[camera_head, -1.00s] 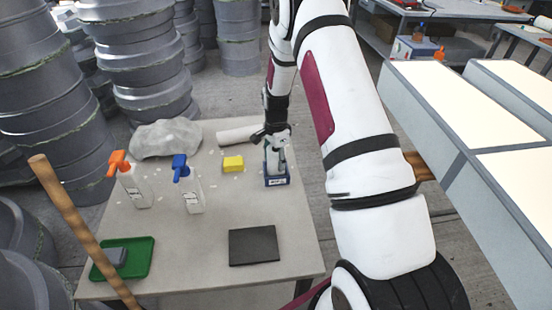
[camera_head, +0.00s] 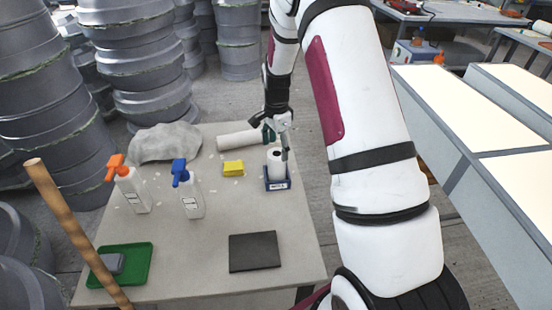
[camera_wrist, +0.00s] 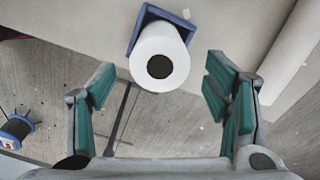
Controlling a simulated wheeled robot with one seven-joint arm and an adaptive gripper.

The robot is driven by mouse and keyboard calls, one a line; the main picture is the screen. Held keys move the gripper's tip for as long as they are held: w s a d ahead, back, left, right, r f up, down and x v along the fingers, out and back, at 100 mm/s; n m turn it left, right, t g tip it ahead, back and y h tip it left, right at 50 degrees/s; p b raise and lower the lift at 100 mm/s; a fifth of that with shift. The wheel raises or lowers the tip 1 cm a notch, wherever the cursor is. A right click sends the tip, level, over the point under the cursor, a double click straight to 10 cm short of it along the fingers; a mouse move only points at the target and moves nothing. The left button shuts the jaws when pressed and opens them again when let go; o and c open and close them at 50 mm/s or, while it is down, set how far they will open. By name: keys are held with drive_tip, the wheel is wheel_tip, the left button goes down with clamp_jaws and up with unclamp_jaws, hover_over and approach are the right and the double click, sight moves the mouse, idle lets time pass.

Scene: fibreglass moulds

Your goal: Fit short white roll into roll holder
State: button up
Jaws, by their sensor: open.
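The short white roll (camera_head: 275,164) stands upright in the blue roll holder (camera_head: 277,184) near the table's right edge. In the wrist view the roll (camera_wrist: 148,45) shows its dark core hole end-on, with the blue holder (camera_wrist: 133,42) around its far side. My gripper (camera_head: 283,122) is above and behind the roll in the head view. In the wrist view my gripper's green-padded fingers (camera_wrist: 160,98) are spread wide with nothing between them, and the roll is apart from them.
A longer white roll (camera_head: 240,139) lies at the back of the table. A yellow block (camera_head: 233,168), a blue-topped bottle (camera_head: 189,193), an orange-topped bottle (camera_head: 130,190), a dark pad (camera_head: 254,251) and a green tray (camera_head: 137,269) share the table. Grey moulds (camera_head: 146,70) stand behind.

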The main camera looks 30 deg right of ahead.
wheel_tip(320, 180, up, 4)
drive_tip(key=shift+r, duration=0.2)
drive_tip(key=s+a+r+n+t, duration=0.1)
drive_tip(key=s+a+r+n, duration=0.4)
drive_tip(key=r, duration=0.5)
drive_tip(key=s+a+r+n+t, duration=0.1)
drive_tip(key=s+a+r+n, duration=0.35)
drive_tip(key=s+r, duration=0.4)
drive_tip(key=s+a+r+n+t, duration=0.1)
drive_tip(key=s+a+n, duration=0.1)
drive_tip(key=s, duration=0.3)
drive_tip(key=s+a+r+n+t, duration=0.1)
drive_tip(key=s+r+n, duration=0.1)
drive_tip(key=s, duration=0.4)
drive_tip(key=s+a+r+n+t, duration=0.1)
drive_tip(key=s+a+r+n, duration=0.1)
drive_tip(key=s+n, duration=0.2)
drive_tip(key=shift+s+a, duration=0.3)
drive_tip(key=shift+s, duration=0.5)
drive_tip(key=shift+n, duration=0.25)
